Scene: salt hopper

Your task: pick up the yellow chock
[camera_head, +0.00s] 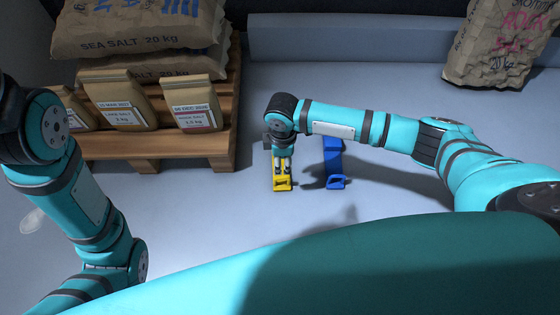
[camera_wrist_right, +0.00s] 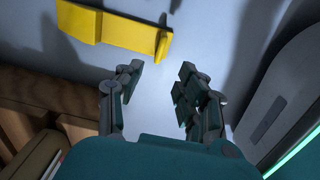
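The yellow chock (camera_head: 283,184) sits on the grey floor, right of the wooden pallet. In the right wrist view the yellow chock (camera_wrist_right: 112,28) lies across the upper left, beyond the fingertips. My right gripper (camera_head: 281,168) points down over the chock in the head view. In the wrist view its fingers (camera_wrist_right: 160,80) are spread with nothing between them, and a gap shows between them and the chock. My left arm comes in at the left, but its gripper is not visible.
A blue chock (camera_head: 334,160) stands on the floor just right of the yellow one. The wooden pallet (camera_head: 200,145) at left carries salt sacks (camera_head: 140,35) and smaller bags (camera_head: 190,103). A large sack (camera_head: 500,45) stands at back right. Floor in front of the pallet is clear.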

